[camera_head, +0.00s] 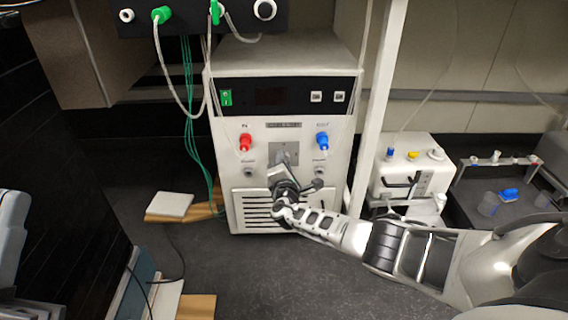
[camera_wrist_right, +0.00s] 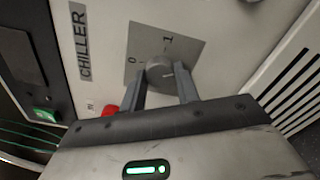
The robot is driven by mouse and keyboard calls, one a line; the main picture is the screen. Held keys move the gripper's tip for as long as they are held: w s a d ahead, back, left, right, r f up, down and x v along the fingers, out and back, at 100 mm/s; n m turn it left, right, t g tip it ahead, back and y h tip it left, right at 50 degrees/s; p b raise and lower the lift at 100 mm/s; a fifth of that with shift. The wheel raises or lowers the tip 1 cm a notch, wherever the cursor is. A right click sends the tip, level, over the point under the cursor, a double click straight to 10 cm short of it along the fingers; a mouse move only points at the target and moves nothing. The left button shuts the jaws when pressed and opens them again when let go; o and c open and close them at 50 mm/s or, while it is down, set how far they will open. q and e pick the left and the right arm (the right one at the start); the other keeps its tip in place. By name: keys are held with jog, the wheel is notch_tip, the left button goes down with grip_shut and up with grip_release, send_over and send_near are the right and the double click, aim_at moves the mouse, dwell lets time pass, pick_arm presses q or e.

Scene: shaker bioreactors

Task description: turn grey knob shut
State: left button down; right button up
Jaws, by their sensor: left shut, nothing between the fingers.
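The grey knob (camera_wrist_right: 160,74) sits on a grey plate (camera_wrist_right: 188,38) marked 0 and 1, on the front of the white chiller (camera_head: 229,133). In the right wrist view, the fingers of my right gripper (camera_wrist_right: 163,88) stand on either side of the knob and appear to touch it. I cannot tell which mark the knob points to. In the head view, my right gripper (camera_head: 280,172) is at the plate and hides the knob. A pale part of my left arm shows at the left edge of the head view; its gripper is out of view.
A red fitting (camera_head: 245,142) and a blue fitting (camera_head: 322,141) flank the plate on the chiller. A white post (camera_head: 378,110) and a smaller white device (camera_head: 412,170) stand to the right. Green cables (camera_head: 191,110) hang at the left. Bare counter lies in front.

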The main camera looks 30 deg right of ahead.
jog(key=shift+n, duration=0.4)
pick_arm(q)
notch_tip(320, 180, down, 7)
jog(key=n+g+y+p, duration=0.2)
jog(key=n+y+p, duration=0.2)
jog(key=n, duration=0.3)
jog(key=shift+w+n+y, duration=0.3)
jog(key=shift+w+y, duration=0.15)
jog(key=shift+y, duration=0.25)
pick_arm(e)
jog(key=shift+s+f+n, duration=0.1)
jog(key=shift+n, duration=14.7)
pick_arm(q)
jog(key=shift+r, duration=0.1)
pick_arm(e)
jog(key=o, duration=1)
